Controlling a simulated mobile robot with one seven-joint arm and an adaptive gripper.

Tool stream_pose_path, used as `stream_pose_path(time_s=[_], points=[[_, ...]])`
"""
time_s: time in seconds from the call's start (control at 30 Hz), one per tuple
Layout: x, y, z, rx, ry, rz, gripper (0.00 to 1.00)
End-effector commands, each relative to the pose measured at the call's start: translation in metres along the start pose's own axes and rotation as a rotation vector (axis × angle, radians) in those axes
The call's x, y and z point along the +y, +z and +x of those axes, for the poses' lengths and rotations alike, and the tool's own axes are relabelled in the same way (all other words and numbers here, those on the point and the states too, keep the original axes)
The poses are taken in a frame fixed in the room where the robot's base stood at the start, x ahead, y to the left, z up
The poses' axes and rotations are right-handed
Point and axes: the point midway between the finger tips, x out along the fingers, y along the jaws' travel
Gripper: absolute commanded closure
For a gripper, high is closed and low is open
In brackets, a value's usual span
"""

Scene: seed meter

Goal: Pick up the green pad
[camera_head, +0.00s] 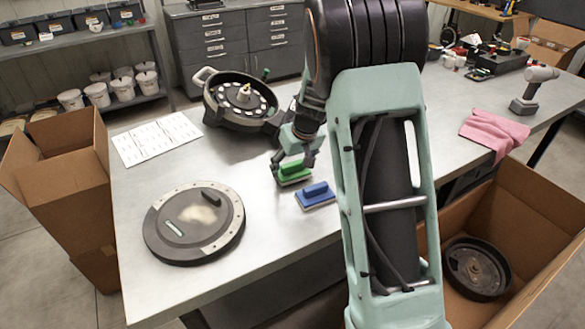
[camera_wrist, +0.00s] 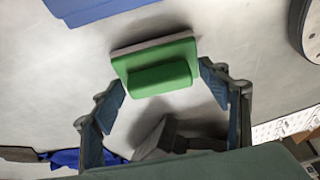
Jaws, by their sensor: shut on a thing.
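The green pad (camera_head: 293,173) is a small block with a raised green grip on a pale base, near the middle of the steel table. My gripper (camera_head: 294,163) reaches down onto it from above and is shut on it. In the wrist view the green pad (camera_wrist: 155,67) lies between the fingertips of my gripper (camera_wrist: 162,82), one at each end of its grip. I cannot tell whether its base touches the table. A blue pad (camera_head: 316,195) lies just in front and to the right, apart from it; it also shows in the wrist view (camera_wrist: 95,8).
A round dark lid (camera_head: 194,222) lies at the table's front left. An open seed meter housing (camera_head: 241,100) stands behind the pads, with a white sheet (camera_head: 157,139) to its left. A pink cloth (camera_head: 494,131) and a drill (camera_head: 535,88) are at right. Cardboard boxes flank the table.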

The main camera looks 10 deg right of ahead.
Motion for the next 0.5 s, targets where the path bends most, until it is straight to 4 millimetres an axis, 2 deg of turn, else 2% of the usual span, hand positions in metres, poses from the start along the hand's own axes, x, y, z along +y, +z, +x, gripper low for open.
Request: stream_pose_path(time_s=[0.17,0.5], points=[[-0.003,-0.010,-0.026,0.005,0.001,-0.003,0.57],[-0.054,-0.006,-0.093,0.004,-0.001,-0.005,0.57]])
